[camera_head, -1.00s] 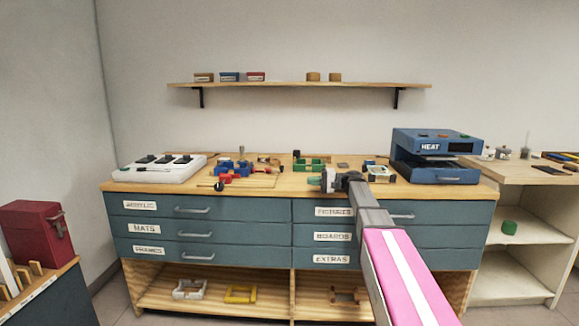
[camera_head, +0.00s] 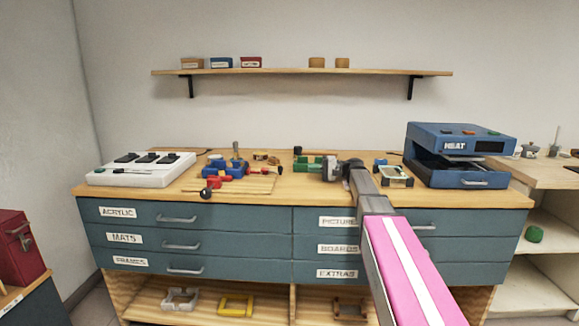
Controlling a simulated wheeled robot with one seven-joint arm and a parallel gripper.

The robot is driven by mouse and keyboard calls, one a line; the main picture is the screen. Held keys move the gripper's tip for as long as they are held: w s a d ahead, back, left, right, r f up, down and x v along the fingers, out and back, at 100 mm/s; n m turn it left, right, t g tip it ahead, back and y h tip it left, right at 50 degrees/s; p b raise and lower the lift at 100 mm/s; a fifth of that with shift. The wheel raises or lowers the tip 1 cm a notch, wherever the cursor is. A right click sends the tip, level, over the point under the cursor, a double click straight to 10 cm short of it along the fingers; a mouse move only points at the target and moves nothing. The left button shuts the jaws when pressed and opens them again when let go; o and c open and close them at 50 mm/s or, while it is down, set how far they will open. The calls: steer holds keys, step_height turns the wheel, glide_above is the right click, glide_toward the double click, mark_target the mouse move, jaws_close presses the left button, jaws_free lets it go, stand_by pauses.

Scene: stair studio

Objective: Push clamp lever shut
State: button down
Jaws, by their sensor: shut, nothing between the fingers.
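A blue and red fixture (camera_head: 224,170), which looks like the clamp, stands on the wooden workbench (camera_head: 290,186), left of centre. A red lever part with a dark round knob (camera_head: 206,194) sticks out at its front left, low over the bench top. Its exact angle is too small to tell. My gripper (camera_head: 329,170) is shut and empty over the bench, well to the right of the clamp and apart from it. It is beside a green block-like fixture (camera_head: 307,164), partly overlapping it in the view; I cannot tell whether they touch.
A white switch panel (camera_head: 141,170) lies at the bench's left end. A blue heat press (camera_head: 459,155) stands at the right, with a small pale-framed item (camera_head: 396,176) nearer my arm. A wall shelf (camera_head: 300,71) hangs above. The bench front between clamp and gripper is fairly clear.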

steer(key=shift+w+a, duration=0.1)
steer(key=shift+w, duration=0.35)
steer(key=shift+a, duration=0.3)
steer(key=a, duration=0.9)
steer(key=shift+a+f, duration=0.1)
